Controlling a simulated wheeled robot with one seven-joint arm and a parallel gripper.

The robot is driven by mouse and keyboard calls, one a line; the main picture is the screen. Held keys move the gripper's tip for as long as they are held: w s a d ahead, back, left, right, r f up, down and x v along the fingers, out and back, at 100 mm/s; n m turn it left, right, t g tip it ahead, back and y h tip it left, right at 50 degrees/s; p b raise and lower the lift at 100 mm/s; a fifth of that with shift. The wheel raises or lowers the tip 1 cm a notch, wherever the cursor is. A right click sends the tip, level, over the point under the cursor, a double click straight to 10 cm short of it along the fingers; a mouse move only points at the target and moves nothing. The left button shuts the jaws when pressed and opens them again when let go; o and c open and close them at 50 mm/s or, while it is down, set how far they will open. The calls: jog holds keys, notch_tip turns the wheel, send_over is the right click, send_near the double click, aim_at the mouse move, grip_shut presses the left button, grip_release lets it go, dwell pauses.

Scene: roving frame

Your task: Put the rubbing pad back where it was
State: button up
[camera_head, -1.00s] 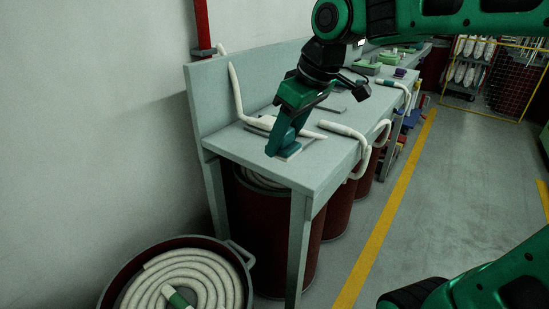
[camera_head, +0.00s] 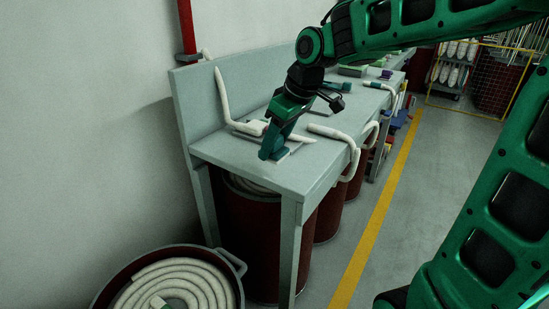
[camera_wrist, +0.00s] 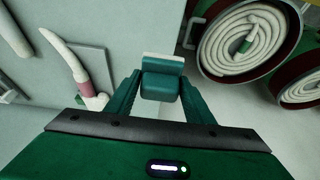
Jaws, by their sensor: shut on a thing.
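The rubbing pad (camera_wrist: 162,85) is a small teal block with a white layer along one side. In the wrist view it sits between the two teal fingers of my gripper (camera_wrist: 160,92), which is shut on it. In the head view my gripper (camera_head: 272,152) points down at the near end of the grey-blue bench (camera_head: 225,152). A pale edge (camera_head: 284,153) shows by the fingertips there. The fingers hide most of the pad in this view. I cannot tell whether the pad touches the bench top.
White ropes of fibre lie on the bench, one upright at the back (camera_head: 222,92) and one bending over the front edge (camera_head: 338,134). A grey plate (camera_wrist: 97,65) lies near the gripper. Dark red cans (camera_head: 255,235) stand below. An open can with coiled rope (camera_head: 180,285) stands left.

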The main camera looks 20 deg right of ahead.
jog(key=w, duration=0.1)
jog(key=w+d+f, duration=0.1)
jog(key=w+f, duration=0.1)
jog(key=shift+w+d+f, duration=0.1)
jog(key=shift+d+f, duration=0.05)
jog(key=shift+d, duration=0.2)
jog(key=shift+f, duration=1.9)
jog(key=shift+f, duration=0.1)
jog(key=o, duration=1)
jog(key=v, duration=1.2)
jog(key=s+d+f+m+g+h, duration=0.1)
jog(key=s+d+f+m, duration=0.3)
jog(key=s, duration=0.5)
jog(key=s+d+f+m+g, duration=0.1)
jog(key=s+d+f+m, duration=0.4)
jog(key=s, duration=0.4)
jog(key=s+d+f+m+g+h, duration=0.1)
jog(key=s+d+f+m, duration=0.3)
jog(key=s, duration=0.5)
jog(key=shift+s+d+f+m+g+h, duration=0.3)
jog(key=shift+d+g, duration=0.1)
jog(key=shift+d, duration=0.25)
